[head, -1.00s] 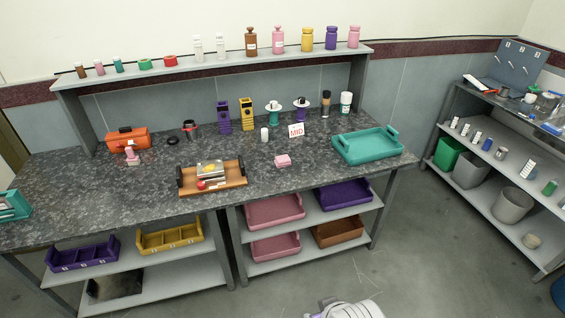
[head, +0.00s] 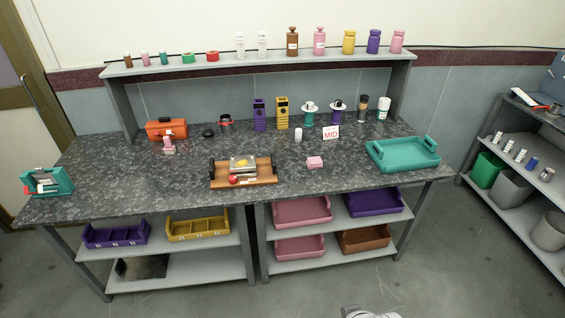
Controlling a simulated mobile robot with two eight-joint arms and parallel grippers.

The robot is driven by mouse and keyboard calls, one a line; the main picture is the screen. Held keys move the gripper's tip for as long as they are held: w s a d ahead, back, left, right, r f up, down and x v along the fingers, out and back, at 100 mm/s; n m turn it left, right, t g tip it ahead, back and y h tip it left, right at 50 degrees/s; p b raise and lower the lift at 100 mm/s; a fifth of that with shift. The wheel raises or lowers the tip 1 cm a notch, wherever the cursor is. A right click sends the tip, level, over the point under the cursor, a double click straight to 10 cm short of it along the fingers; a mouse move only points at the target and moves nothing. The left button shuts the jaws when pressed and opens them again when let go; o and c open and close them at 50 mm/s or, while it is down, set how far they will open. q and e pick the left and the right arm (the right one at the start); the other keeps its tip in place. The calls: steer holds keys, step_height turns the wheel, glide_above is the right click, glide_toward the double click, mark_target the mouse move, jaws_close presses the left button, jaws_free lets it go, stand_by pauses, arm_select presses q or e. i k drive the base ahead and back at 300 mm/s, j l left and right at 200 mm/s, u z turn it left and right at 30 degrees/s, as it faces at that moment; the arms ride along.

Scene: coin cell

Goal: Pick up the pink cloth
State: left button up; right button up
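The pink cloth (head: 315,162) looks like a small folded pink block. It lies flat on the dark speckled bench top (head: 340,180), right of the wooden tray and left of the teal tray. Nothing touches it. Neither gripper shows in the head view. A grey and white piece at the bottom edge, right of centre, looks like part of my own body, well away from the cloth.
A MID sign (head: 331,132) and white bottle (head: 298,135) stand behind. The floor in front is clear.

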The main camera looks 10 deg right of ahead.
mark_target(315, 161)
steer(key=i+l+u, duration=0.1)
steer(key=u, duration=0.4)
steer(key=l+u, duration=0.25)
steer(key=u, duration=0.25)
steer(key=i+l+u, duration=0.1)
steer(key=l+u, duration=0.15)
steer(key=l, duration=0.3)
steer(key=l+u, duration=0.25)
steer(key=l, duration=0.3)
steer(key=l+u, duration=0.15)
steer(key=l, duration=1.75)
